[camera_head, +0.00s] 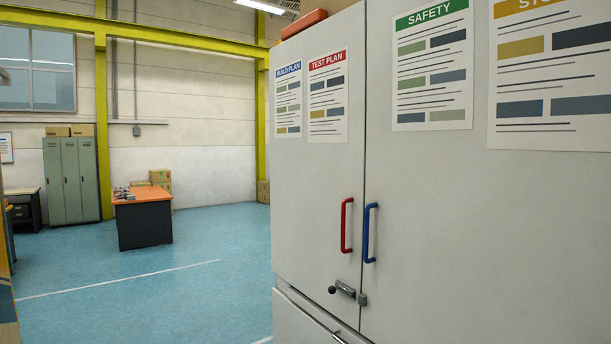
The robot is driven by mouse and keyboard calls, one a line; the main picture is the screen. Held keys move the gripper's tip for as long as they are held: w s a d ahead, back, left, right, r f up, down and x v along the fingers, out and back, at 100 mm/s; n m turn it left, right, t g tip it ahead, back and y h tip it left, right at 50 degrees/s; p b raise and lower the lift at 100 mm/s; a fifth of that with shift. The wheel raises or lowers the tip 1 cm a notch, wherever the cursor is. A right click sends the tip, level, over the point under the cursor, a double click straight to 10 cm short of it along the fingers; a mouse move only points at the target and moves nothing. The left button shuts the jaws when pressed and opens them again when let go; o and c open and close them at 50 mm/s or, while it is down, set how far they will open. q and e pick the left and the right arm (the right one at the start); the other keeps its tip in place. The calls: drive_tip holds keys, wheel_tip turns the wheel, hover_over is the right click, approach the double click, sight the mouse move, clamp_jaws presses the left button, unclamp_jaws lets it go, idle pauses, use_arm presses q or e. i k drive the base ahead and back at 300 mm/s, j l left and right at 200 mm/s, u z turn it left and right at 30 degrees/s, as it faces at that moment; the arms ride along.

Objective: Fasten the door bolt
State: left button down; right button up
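A grey two-door cabinet fills the right side of the head view. Its left door (312,200) and right door (480,220) look closed, with a narrow seam between them. A small metal bolt (346,291) with a dark round knob (332,290) sits low on the left door, below the handles. A metal keeper (362,299) is at the edge of the right door. The bolt's end is close to the keeper; I cannot tell whether it is inside it. Neither of my grippers is in view.
A red handle (345,226) and a blue handle (368,233) stick out above the bolt. A drawer front (305,320) lies below the left door. An orange-topped workbench (145,215) and lockers (71,180) stand far back left. The blue floor (205,255) between is clear.

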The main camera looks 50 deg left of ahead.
sight(331, 289)
drive_tip(key=u, duration=1.75)
